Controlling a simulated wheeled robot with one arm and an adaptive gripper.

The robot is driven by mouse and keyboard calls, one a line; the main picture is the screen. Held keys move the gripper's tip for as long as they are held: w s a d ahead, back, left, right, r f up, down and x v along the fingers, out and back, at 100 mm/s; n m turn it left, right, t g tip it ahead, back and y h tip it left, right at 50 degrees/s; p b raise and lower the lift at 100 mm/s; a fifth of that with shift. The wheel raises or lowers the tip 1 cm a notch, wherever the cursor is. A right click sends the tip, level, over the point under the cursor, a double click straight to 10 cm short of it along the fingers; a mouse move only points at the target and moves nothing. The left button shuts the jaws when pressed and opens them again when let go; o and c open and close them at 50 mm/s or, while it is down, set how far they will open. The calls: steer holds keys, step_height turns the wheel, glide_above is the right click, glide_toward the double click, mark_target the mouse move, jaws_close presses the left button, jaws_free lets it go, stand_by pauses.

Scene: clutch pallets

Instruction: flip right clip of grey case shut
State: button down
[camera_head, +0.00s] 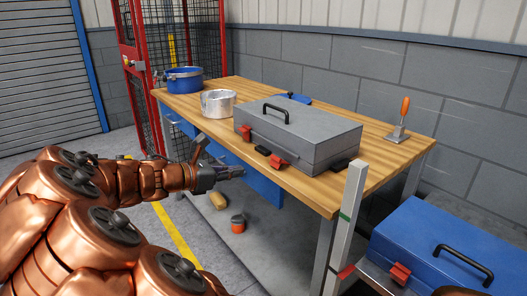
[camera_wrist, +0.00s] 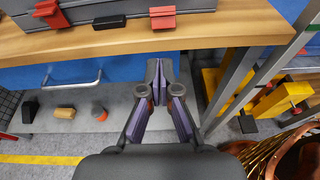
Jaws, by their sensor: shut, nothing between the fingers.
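The grey case (camera_head: 300,128) stands closed on the wooden bench, with a black handle on its lid. Its front bears two red clips. The left clip (camera_head: 246,131) and the right clip (camera_head: 278,160) both show. In the wrist view the right clip (camera_wrist: 162,17) is at the top centre and the left clip (camera_wrist: 50,13) at the top left. The right clip appears to stick out from the case front; its exact angle is hard to tell. My gripper (camera_head: 240,172) is shut and empty, in front of the bench edge, apart from the case. Its closed fingertips (camera_wrist: 159,72) point towards the right clip.
A blue pot (camera_head: 183,82) and a metal pot (camera_head: 218,103) stand left, an orange-handled tool (camera_head: 402,118) right. A grey post (camera_head: 348,225) and a blue case (camera_head: 450,235) are at the right.

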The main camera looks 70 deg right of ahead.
mark_target(271, 162)
steer(key=shift+w+d+r, duration=0.2)
steer(key=shift+d+r, duration=0.15)
steer(key=shift+r, duration=0.05)
steer(key=shift+s+d, duration=0.1)
steer(key=shift+b+x, duration=0.75)
steer(key=shift+x, duration=4.1)
steer(key=shift+r+p, duration=0.35)
steer(key=shift+p, duration=0.15)
steer(key=shift+r+p, duration=0.1)
steer(key=shift+p, duration=0.3)
